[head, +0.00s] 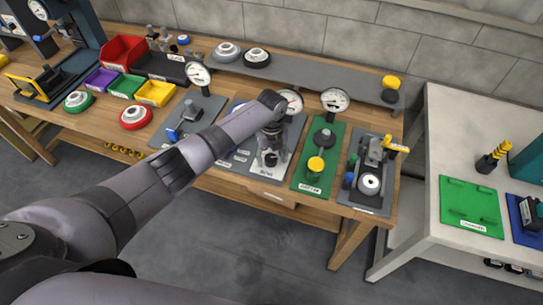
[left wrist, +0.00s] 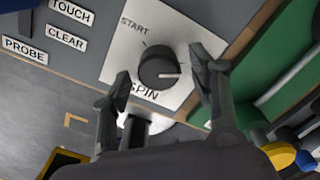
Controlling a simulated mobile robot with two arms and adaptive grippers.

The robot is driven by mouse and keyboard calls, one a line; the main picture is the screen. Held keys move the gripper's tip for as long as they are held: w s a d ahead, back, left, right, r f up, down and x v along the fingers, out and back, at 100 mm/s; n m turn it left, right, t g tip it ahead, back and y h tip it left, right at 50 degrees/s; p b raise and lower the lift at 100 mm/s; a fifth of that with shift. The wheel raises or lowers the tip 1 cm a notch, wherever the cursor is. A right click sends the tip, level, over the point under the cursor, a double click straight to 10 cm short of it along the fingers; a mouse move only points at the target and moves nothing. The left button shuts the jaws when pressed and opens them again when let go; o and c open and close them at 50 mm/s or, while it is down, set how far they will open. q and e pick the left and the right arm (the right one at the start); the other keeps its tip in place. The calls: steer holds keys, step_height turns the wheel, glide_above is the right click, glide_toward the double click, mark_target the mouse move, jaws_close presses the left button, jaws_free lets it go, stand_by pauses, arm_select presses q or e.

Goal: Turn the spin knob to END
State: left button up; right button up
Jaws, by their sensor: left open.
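The spin knob (left wrist: 158,68) is a round black knob on a pale plate (left wrist: 125,50), with START printed at its upper left and SPIN below it. Its white pointer line points to the right in the left wrist view, toward one finger. I see no END mark; that finger covers part of the plate there. My left gripper (left wrist: 161,67) is open, with one finger on each side of the knob; I cannot tell whether they touch it. In the head view my left gripper (head: 270,150) is over the pale plate (head: 263,172), hiding the knob. My right gripper is not in view.
A green panel (head: 307,180) with a yellow-topped post and a dark panel (head: 373,200) stand to the right of the plate. Dial gauges (head: 334,100) rise behind. Coloured bins (head: 156,92) are at the left. A white table (head: 430,150) stands across a gap at right.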

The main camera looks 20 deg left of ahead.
mark_target(271, 158)
arm_select(q)
step_height(271, 158, up, 12)
stand_by(0.5)
stand_by(0.3)
